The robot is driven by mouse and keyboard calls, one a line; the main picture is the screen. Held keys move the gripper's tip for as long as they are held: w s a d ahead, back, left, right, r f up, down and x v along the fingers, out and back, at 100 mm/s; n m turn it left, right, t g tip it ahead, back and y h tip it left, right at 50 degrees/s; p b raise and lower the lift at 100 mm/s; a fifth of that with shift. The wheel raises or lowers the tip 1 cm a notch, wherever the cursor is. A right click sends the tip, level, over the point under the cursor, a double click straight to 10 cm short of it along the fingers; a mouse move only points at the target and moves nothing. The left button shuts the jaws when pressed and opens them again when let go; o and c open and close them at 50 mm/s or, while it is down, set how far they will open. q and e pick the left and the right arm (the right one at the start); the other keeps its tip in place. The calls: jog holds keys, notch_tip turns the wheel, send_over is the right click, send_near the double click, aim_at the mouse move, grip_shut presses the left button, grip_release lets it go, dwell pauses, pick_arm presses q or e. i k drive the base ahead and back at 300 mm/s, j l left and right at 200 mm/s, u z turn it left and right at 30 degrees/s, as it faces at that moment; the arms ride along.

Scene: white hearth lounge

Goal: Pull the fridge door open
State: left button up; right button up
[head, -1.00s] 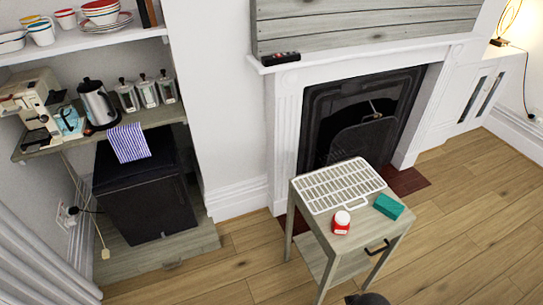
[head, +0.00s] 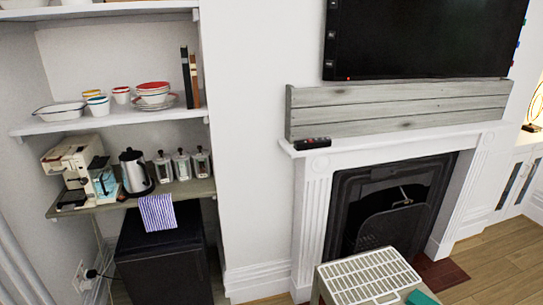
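The small black fridge (head: 163,262) stands in the alcove at the lower left, under the wooden counter shelf. Its door looks shut, and its lower part runs out of the bottom of the picture. Neither of my grippers shows in the head view.
A wooden side table with a white rack (head: 370,277) and a green block (head: 421,298) stands at the bottom, right of the fridge, before the fireplace (head: 385,210). The shelf (head: 180,190) above the fridge holds a coffee machine (head: 75,168), a kettle (head: 134,172) and jars.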

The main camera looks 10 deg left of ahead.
aim_at(175, 274)
jog(key=u, duration=1.15)
